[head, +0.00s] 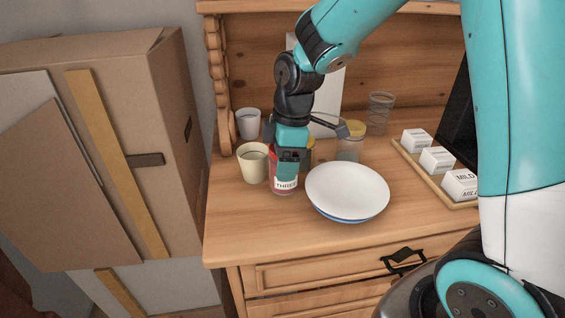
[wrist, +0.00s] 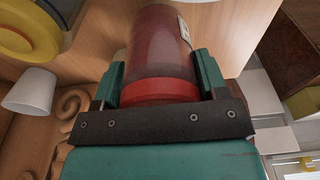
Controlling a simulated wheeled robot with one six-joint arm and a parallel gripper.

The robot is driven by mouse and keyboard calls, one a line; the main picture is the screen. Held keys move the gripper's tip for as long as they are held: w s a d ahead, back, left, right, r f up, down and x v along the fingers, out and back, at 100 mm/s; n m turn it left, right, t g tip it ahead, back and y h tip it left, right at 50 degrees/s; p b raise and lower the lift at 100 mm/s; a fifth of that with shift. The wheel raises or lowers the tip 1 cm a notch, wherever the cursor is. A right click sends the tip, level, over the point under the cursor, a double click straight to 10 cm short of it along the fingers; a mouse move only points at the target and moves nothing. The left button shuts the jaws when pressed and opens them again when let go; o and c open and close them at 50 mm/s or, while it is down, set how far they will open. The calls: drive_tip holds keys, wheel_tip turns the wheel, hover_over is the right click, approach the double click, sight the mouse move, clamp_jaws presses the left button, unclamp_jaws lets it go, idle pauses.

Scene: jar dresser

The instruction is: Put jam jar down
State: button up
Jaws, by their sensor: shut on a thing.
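The jam jar (head: 286,184) is red with a white label reading "THREE". In the head view it is upright at the dresser top (head: 240,222), between a cream cup and a white bowl. I cannot tell whether its base touches the wood. My gripper (head: 290,160) comes down from above and is shut on the jar, covering its upper part. In the wrist view the jar (wrist: 155,45) and its red lid (wrist: 160,91) lie between the two teal fingers (wrist: 160,80).
The white bowl (head: 347,187) stands close right of the jar, the cream cup (head: 253,162) close left. A white cup (head: 248,123), a yellow-lidded jar (head: 352,139) and a glass (head: 379,112) stand behind. A tray (head: 428,178) with small boxes is at right. The front left top is clear.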

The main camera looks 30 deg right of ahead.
drive_tip(key=shift+f, duration=0.6)
drive_tip(key=shift+f, duration=0.1)
drive_tip(key=shift+f, duration=0.15)
drive_tip(key=o, duration=1.2)
drive_tip(key=shift+c, duration=0.2)
drive_tip(key=shift+r, duration=0.2)
